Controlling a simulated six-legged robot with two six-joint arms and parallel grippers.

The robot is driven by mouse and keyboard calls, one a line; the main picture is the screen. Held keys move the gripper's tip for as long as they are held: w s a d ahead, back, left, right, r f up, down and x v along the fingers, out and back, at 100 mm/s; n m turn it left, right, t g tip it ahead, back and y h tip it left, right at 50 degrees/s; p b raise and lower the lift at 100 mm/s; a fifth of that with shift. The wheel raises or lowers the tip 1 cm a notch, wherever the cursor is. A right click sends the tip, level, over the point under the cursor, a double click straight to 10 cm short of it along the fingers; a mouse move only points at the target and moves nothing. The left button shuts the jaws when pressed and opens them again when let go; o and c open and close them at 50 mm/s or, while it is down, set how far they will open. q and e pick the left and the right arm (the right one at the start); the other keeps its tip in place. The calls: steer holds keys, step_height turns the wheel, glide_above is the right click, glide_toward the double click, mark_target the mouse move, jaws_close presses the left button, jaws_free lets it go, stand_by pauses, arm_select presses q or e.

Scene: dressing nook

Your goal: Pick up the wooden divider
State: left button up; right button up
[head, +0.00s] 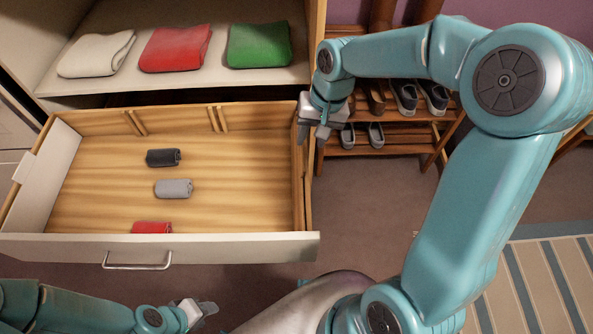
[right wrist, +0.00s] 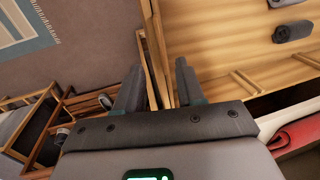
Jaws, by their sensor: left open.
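The drawer (head: 210,246) is pulled open. A thin upright wooden board (head: 298,185) runs along its right end, close beside the end wall; it looks like the divider, but I cannot clearly tell it from the drawer's own side. My right gripper (head: 312,124) is above the back right corner of the drawer. In the right wrist view my right gripper (right wrist: 158,68) has its fingers spread, with thin wooden edges (right wrist: 155,62) showing between and beyond them; I see no grip on them. My left gripper (head: 204,308) is open and empty in front of the drawer.
In the drawer lie a black roll (head: 163,157), a grey roll (head: 174,188) and a red roll (head: 152,227). Paired wooden cleats (head: 217,118) line its back wall. Folded clothes lie on the shelf (head: 200,82) above. A shoe rack (head: 390,140) stands at right.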

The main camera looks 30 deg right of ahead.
mark_target(304, 156)
steer(key=x, duration=0.6)
steer(key=shift+a, duration=0.1)
steer(key=shift+r, duration=0.1)
jaws_close()
stand_by(1.1)
